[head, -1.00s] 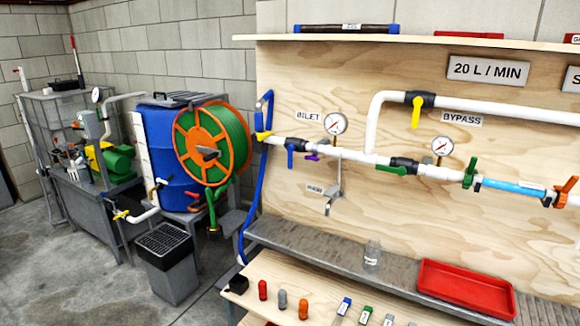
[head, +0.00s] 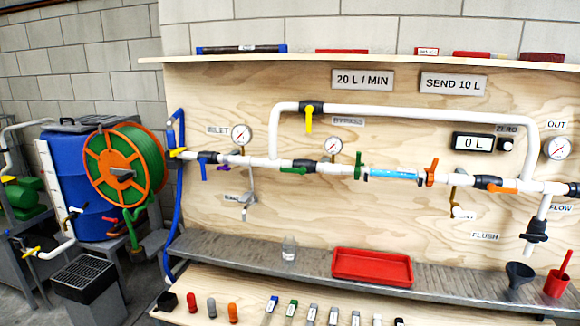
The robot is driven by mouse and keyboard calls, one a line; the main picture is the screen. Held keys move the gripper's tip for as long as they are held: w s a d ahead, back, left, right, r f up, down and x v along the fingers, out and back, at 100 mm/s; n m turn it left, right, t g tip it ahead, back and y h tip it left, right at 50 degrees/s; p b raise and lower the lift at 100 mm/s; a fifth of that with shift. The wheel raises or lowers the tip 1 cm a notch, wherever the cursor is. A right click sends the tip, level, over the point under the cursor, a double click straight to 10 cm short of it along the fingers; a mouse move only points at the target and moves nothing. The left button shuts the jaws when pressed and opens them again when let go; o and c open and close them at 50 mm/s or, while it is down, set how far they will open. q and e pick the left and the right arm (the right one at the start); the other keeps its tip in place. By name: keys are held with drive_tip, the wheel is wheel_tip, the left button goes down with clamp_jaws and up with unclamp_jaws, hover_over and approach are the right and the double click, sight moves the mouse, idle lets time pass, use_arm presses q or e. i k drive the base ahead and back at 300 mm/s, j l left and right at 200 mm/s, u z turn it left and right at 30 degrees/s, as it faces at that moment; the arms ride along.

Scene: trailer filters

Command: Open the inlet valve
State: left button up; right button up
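The inlet valve (head: 207,157) has a black body on the white pipe (head: 255,161), at the left end of the plywood board. Its blue handle (head: 204,171) hangs down, across the pipe. The inlet label (head: 217,130) and a round pressure gauge (head: 241,135) are just above and to the right. A small purple handle (head: 223,167) sits right beside it, and a yellow handle (head: 178,152) is at the hose end on its left. Neither of my grippers is in the head view.
Other valves include the yellow bypass handle (head: 308,121), green handles (head: 293,170) and orange handles (head: 431,172). Below are a grey shelf (head: 225,252) with a small bottle (head: 289,249) and a red tray (head: 372,281). A hose reel (head: 113,171) and blue barrel (head: 62,184) stand left.

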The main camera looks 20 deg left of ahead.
sight(202, 161)
drive_tip(key=i+j+z, duration=0.1)
drive_tip(key=j+z, duration=1.25)
drive_tip(key=k+j, duration=0.1)
drive_tip(key=j, duration=0.5)
drive_tip(key=k+j, duration=0.1)
drive_tip(key=j, duration=0.55)
drive_tip(key=k+j, duration=0.1)
drive_tip(key=j, duration=0.5)
drive_tip(key=k+j, duration=0.1)
drive_tip(key=j, duration=0.55)
drive_tip(key=k+j, duration=0.1)
drive_tip(key=j, duration=0.5)
